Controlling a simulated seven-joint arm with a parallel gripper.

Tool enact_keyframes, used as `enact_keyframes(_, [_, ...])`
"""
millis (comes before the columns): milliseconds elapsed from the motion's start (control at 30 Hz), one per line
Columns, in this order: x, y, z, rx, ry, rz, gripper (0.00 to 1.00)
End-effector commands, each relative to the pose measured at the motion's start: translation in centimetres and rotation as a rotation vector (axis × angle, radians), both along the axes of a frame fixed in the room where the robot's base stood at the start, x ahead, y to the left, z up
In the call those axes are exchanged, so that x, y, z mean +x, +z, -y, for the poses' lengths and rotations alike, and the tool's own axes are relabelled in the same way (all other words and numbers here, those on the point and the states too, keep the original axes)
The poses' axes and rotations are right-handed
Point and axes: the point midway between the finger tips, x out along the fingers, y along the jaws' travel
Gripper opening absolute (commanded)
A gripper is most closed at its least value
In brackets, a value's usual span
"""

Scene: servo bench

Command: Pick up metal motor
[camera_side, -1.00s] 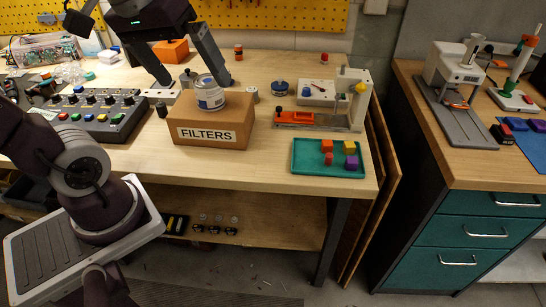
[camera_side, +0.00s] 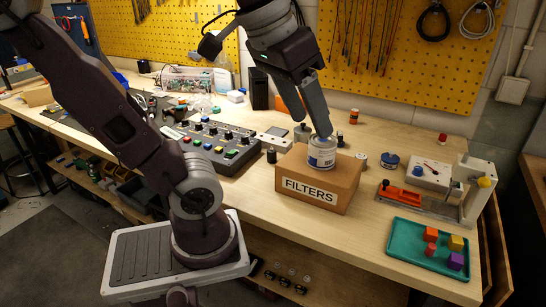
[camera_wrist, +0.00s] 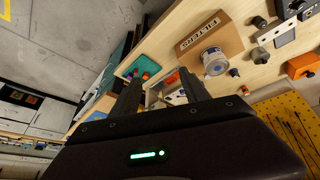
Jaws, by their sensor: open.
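My gripper (camera_side: 314,124) is open and empty, with its fingers pointing down near the silver can with a blue label (camera_side: 321,152). The can stands upright on the cardboard box marked FILTERS (camera_side: 310,190). In the side view one fingertip overlaps the can's top; I cannot tell if it touches. In the wrist view my gripper (camera_wrist: 160,82) has nothing between its fingers, and the can (camera_wrist: 214,62) lies to their right. Small metal cylinders stand around the box: a grey one (camera_side: 302,133) behind it and a silver one (camera_side: 361,160) at its right. I cannot tell which is the metal motor.
A teal tray (camera_side: 405,267) with coloured blocks sits at the bench's front right. An orange-and-grey fixture (camera_side: 400,193) and a blue-lidded tin (camera_side: 388,163) stand behind it. A control panel with knobs (camera_side: 215,145) is left of the box. Bare wood lies before the box.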

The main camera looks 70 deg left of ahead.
Motion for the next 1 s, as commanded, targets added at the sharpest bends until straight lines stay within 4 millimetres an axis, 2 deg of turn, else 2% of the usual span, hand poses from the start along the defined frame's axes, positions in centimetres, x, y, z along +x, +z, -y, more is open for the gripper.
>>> enact_keyframes(33, [1.7,0.7,-2.0,-0.028,0.094,-0.025,0.54])
enact_keyframes(100, [3.7,1.3,-5.0,-0.064,0.22,-0.057,0.54])
enact_keyframes(200, [5.9,1.8,-9.8,-0.105,0.395,-0.095,0.54])
enact_keyframes(300, [7.1,1.8,-14.7,-0.136,0.556,-0.13,0.54])
enact_keyframes(467, [7.5,0.9,-22.3,-0.165,0.789,-0.182,0.54])
enact_keyframes(600, [6.5,-0.4,-28.3,-0.178,0.964,-0.223,0.54])
enact_keyframes(700, [5.3,-1.4,-32.0,-0.18,1.075,-0.253,0.54])
enact_keyframes(800, [3.8,-2.6,-35.4,-0.18,1.177,-0.285,0.54])
enact_keyframes(867, [4.0,-4.2,-34.9,-0.184,1.163,-0.283,0.54])
enact_keyframes(1000, [4.0,-8.6,-34.7,-0.186,1.16,-0.285,0.54])
